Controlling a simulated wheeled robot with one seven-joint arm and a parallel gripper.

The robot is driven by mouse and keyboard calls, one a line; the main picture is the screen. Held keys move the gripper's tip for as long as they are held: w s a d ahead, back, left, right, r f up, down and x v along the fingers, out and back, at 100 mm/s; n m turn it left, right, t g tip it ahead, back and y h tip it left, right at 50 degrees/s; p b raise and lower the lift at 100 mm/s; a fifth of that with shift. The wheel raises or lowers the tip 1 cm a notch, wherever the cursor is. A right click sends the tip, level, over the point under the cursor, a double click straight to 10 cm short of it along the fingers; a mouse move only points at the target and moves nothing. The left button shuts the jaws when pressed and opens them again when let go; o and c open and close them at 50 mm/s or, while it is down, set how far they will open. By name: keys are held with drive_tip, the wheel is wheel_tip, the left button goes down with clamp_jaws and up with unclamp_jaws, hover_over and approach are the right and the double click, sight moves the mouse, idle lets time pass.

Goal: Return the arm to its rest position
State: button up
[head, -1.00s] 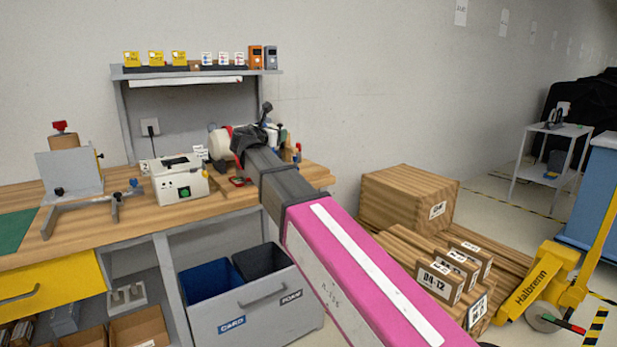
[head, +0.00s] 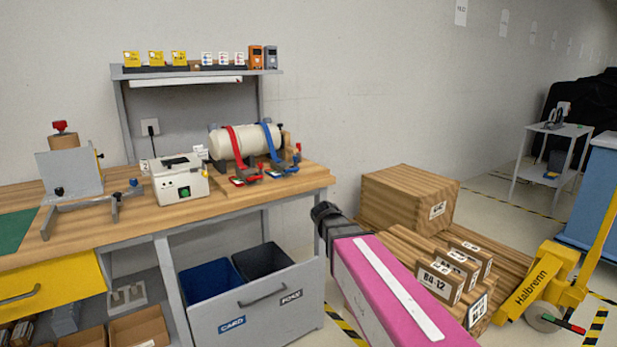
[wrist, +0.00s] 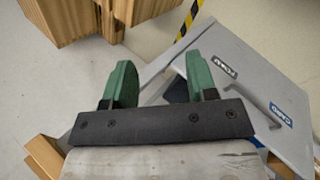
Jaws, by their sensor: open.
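My gripper shows in the wrist view (wrist: 160,85), with its two green fingers spread apart and nothing between them. Below the fingers in that view are bare floor and the grey bin drawer (wrist: 240,75). In the head view my pink and dark arm reaches up from the bottom, and its dark end is right of the workbench (head: 240,195). The gripper fingers themselves cannot be made out in the head view.
The grey drawer (head: 262,318) with blue and black bins stands pulled out under the bench. Cardboard boxes (head: 405,200) are stacked on the right, with a yellow pallet truck (head: 545,285) beside them. A cream cylinder (head: 232,145) with red and blue straps rests on the bench.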

drive_tip(key=s+d+f+m+g+y, duration=0.2)
drive_tip(key=s+d+f+m, duration=0.1)
drive_tip(key=s+f+m, duration=0.3)
drive_tip(key=s+d+f+m+g+y, duration=0.3)
drive_tip(key=s+f+m, duration=0.3)
drive_tip(key=s+f, duration=0.3)
drive_tip(key=shift+s+d+m, duration=0.4)
drive_tip(key=shift+s+d, duration=0.1)
drive_tip(key=shift+d, duration=0.1)
